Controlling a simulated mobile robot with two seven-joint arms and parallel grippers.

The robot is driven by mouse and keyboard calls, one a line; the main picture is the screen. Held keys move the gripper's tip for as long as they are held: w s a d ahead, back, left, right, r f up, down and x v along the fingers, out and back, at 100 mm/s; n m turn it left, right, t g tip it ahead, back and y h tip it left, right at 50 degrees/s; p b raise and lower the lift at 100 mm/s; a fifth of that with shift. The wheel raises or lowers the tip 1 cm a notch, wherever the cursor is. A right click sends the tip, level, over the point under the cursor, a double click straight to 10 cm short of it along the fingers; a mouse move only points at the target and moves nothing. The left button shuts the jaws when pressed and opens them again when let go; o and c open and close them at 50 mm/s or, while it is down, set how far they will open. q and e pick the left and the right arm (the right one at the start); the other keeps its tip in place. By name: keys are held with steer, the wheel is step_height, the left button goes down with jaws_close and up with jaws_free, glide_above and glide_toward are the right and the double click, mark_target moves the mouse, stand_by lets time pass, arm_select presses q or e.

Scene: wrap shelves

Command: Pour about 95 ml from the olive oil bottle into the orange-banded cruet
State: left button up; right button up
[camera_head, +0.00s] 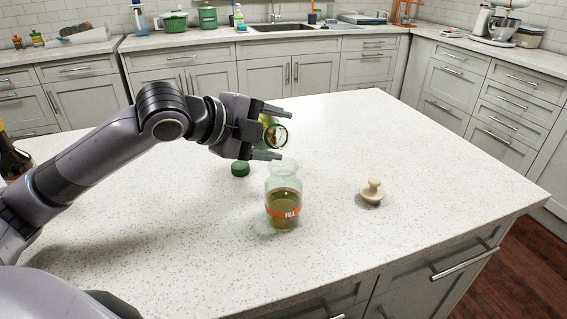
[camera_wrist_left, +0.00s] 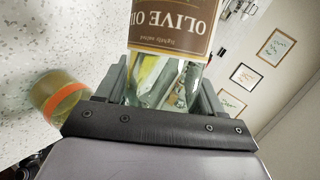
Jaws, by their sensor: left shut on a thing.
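My left gripper (camera_head: 284,133) is shut on the olive oil bottle (camera_head: 268,128), above and behind the cruet. In the head view the bottle is tipped over, with one round end facing me. In the left wrist view its brown label (camera_wrist_left: 172,38) reads upside down between the fingers. The clear glass cruet (camera_head: 284,203) stands upright on the counter, with greenish oil reaching a little above its orange band. The cruet also shows in the left wrist view (camera_wrist_left: 50,90). No stream of oil is visible, and the bottle's mouth is hidden. My right gripper is out of view.
A green cap (camera_head: 240,169) lies left of the cruet. A beige stopper (camera_head: 372,192) stands to its right on the speckled counter (camera_head: 430,170). A dark bottle (camera_head: 12,160) is at the left edge. The counter's right side is clear.

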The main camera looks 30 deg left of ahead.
mark_target(263, 117)
arm_select(q)
steer(key=shift+r, duration=0.1)
stand_by(0.4)
